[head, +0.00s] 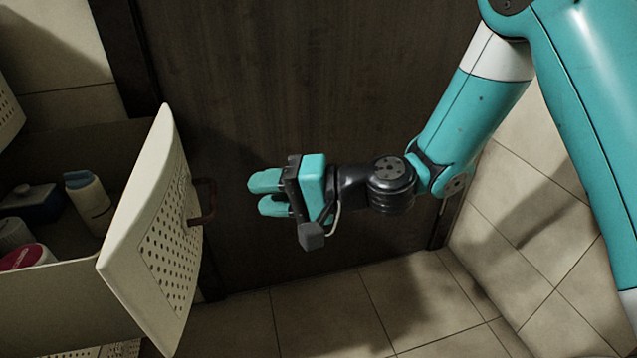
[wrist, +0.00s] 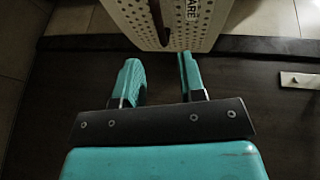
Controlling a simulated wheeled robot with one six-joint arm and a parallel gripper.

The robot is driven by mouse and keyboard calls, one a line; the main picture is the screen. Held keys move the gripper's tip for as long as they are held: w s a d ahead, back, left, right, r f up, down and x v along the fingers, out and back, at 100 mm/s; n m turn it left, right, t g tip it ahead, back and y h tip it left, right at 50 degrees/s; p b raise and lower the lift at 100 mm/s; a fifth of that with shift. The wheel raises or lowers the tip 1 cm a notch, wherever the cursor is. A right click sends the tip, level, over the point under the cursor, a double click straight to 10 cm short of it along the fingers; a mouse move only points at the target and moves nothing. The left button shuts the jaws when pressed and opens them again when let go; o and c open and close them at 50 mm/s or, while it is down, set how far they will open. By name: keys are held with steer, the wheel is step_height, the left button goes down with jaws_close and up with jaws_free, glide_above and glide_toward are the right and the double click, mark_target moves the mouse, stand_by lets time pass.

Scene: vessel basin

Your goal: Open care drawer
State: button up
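The care drawer's pale, perforated front (head: 165,240) stands well out at the left in the head view, with the drawer's inside showing behind it. Its dark handle (head: 208,203) sticks out toward my gripper. In the wrist view the front (wrist: 122,14) carries the letters "CARE" and the handle (wrist: 159,22) lies ahead of the fingers. My gripper (head: 257,194) is to the right of the handle, with a gap between them. In the wrist view my gripper (wrist: 159,70) has its two teal fingers spread with nothing between them.
The drawer holds a white bottle (head: 90,205), a dark blue container (head: 33,203) and a pink-lidded jar (head: 27,257). A dark wooden panel (head: 270,80) stands behind my gripper. Tiled floor (head: 320,315) is clear below. A tiled wall (head: 530,225) is at the right.

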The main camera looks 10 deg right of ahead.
steer(key=p+v, duration=0.1)
steer(key=v, duration=0.7)
steer(key=s+r+n+g+h, duration=0.3)
steer(key=s+n+g+h, duration=0.15)
steer(key=s+n, duration=0.35)
steer(key=s+d+r+n+h+p, duration=0.15)
steer(key=s+d+r+h, duration=0.25)
steer(key=s+d+h, duration=0.4)
step_height(320, 180, up, 38)
steer(key=y+p, duration=0.1)
steer(key=p, duration=3.7)
steer(key=shift+s+d, duration=0.15)
steer(key=shift+d, duration=0.25)
steer(key=shift+f+t+y, duration=0.15)
steer(key=shift+t+y, duration=0.1)
